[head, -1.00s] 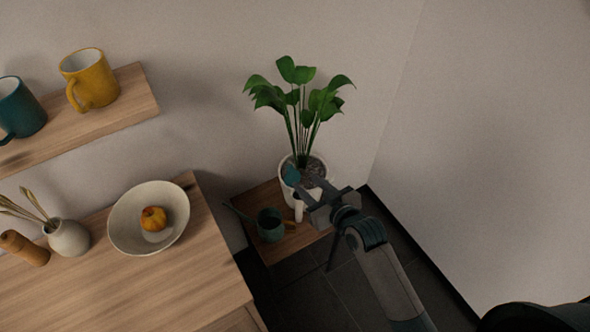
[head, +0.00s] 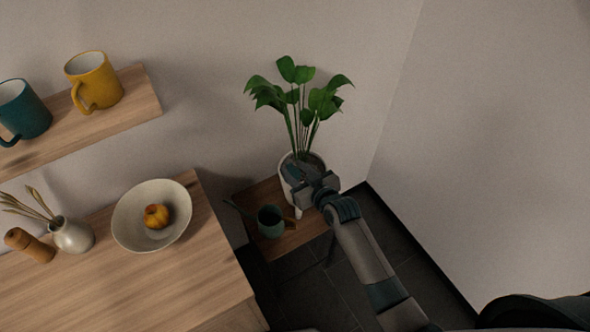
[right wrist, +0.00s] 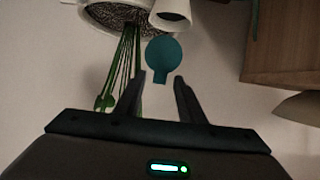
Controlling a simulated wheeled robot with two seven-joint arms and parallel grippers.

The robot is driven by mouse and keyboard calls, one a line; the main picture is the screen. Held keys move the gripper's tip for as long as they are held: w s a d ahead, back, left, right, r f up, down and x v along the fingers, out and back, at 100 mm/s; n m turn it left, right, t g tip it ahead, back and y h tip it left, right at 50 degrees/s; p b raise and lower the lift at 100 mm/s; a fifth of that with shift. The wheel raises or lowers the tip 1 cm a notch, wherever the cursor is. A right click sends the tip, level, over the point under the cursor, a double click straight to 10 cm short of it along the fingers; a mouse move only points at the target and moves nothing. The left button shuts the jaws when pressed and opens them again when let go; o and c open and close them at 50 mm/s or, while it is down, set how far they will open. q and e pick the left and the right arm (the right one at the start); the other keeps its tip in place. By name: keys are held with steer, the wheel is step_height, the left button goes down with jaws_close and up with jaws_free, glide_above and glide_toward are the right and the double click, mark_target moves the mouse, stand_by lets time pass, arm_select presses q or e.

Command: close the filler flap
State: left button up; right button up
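The white plant pot (head: 286,175) stands on the small wooden table (head: 258,195); its rim also shows in the right wrist view (right wrist: 95,8). A white filler spout (right wrist: 172,12) is at the pot's side. The filler flap (right wrist: 163,52) is a teal disc with a small tab, standing away from the spout, so it looks open. My right gripper (right wrist: 161,76) is open and empty, its fingertips either side of the tab; contact cannot be told. In the head view my right gripper (head: 299,187) is over the pot's front and largely hides the flap. My left gripper is out of view.
A green watering can (head: 270,221) stands on the small table, left of my right gripper. A leafy plant (head: 298,95) rises from the pot. A wooden cabinet (head: 160,285) with a bowl (head: 130,225) is at left. Walls close in behind and at right.

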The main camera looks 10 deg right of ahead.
jaws_close()
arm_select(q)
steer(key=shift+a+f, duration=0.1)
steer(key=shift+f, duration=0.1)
arm_select(e)
steer(key=shift+f, duration=0.1)
